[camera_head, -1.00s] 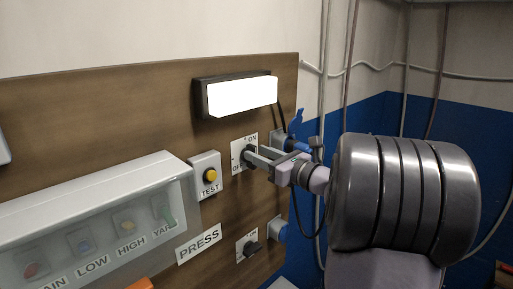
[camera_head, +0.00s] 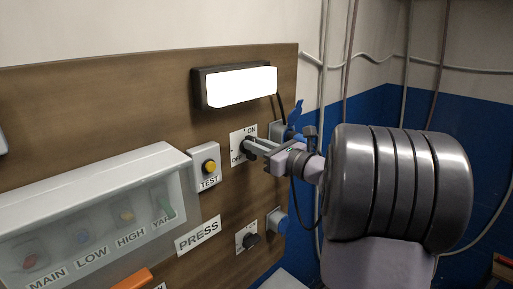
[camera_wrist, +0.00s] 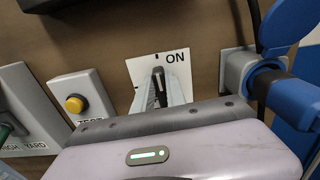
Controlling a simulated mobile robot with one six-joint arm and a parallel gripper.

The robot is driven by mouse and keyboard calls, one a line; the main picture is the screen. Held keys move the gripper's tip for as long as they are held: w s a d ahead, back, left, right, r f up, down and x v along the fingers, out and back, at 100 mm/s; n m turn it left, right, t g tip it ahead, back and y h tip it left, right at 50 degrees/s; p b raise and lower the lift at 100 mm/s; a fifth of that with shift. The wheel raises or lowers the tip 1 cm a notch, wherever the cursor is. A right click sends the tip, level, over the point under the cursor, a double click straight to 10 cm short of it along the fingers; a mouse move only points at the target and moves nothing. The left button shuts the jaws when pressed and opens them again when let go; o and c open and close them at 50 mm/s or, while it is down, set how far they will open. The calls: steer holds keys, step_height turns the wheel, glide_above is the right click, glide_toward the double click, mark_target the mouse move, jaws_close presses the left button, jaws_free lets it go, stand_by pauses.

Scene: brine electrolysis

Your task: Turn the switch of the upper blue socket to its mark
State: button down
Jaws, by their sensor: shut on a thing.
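The upper switch (camera_wrist: 158,82) is a dark knob with a pale line on a white plate (camera_head: 237,138) lettered ON and OFF. My gripper (camera_head: 248,146) is shut on the knob, its two fingers on either side of it in the wrist view (camera_wrist: 160,94). There the knob points nearly straight up, just left of the word ON. The upper blue socket (camera_wrist: 285,95), with its raised blue lid (camera_wrist: 288,22), is right of the plate. In the head view the socket is partly hidden behind my gripper. OFF is hidden in the wrist view.
A TEST box with a yellow button (camera_head: 209,166) is left of the switch. A lit white panel (camera_head: 242,86) hangs above. A lower switch (camera_head: 249,240) and lower blue socket (camera_head: 277,221) are below. A clear cover (camera_head: 105,225) shields buttons at left.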

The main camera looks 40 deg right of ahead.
steer(key=n+b, duration=0.3)
steer(key=b, duration=0.2)
steer(key=a+f+n+b, duration=0.1)
steer(key=n+b, duration=0.2)
steer(key=b, duration=0.3)
steer(key=n+b, duration=0.3)
steer(key=b, duration=0.2)
steer(key=shift+a+f, duration=0.15)
steer(key=shift+f, duration=0.05)
steer(key=n+b, duration=0.2)
steer(key=b, duration=0.1)
steer(key=n+b, duration=0.2)
steer(key=b, duration=0.2)
steer(key=shift+a+f+n, duration=0.15)
steer(key=shift+f+n, duration=0.05)
steer(key=shift+n, duration=0.1)
steer(key=n+b, duration=0.3)
steer(key=b, duration=0.1)
steer(key=shift+n+b, duration=0.3)
steer(key=shift+s+n, duration=0.1)
steer(key=shift+n, duration=0.2)
steer(key=c, duration=1.4)
jaws_free()
steer(key=shift+o, duration=0.2)
